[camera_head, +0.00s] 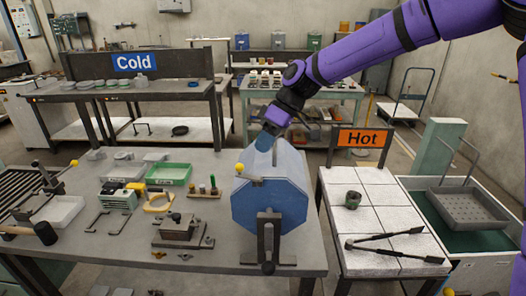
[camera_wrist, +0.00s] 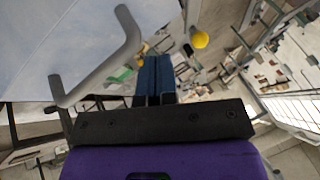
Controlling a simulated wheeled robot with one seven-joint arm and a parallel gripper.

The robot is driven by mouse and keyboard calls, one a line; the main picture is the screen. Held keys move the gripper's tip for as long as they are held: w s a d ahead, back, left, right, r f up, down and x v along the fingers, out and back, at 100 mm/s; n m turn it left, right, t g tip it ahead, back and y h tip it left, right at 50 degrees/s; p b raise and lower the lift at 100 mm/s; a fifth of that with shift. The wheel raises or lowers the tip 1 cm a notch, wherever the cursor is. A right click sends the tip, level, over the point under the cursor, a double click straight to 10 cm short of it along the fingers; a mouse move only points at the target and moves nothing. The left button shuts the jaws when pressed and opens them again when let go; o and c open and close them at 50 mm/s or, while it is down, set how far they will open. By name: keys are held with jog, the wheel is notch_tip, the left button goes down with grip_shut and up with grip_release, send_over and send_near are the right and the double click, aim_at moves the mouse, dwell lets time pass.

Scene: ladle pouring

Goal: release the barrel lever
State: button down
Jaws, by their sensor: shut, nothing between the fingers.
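The blue octagonal barrel (camera_head: 268,207) stands on a dark stand at the right end of the grey worktable. Its lever shows as a short grey rod (camera_head: 249,177) with a yellow knob (camera_head: 240,168) at the upper left of the front face. In the wrist view the yellow knob (camera_wrist: 200,39) is beyond and right of my fingers, apart from them. My gripper (camera_head: 264,143) is over the top of the barrel, behind the knob. Its blue fingers (camera_wrist: 155,72) are together and empty. A bent grey bar (camera_wrist: 112,62) on the barrel lies left of them.
A green tray (camera_head: 168,175), a wooden block with pegs (camera_head: 204,190) and a metal vise (camera_head: 180,231) lie left of the barrel. The white-tiled Hot table (camera_head: 366,219) stands right, holding a small cup (camera_head: 353,200) and tongs (camera_head: 392,239).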

jog(key=s+v, duration=0.1)
jog(key=v, duration=0.7)
jog(key=shift+w+r, duration=0.15)
jog(key=shift+r, duration=0.4)
jog(key=shift+d, duration=0.1)
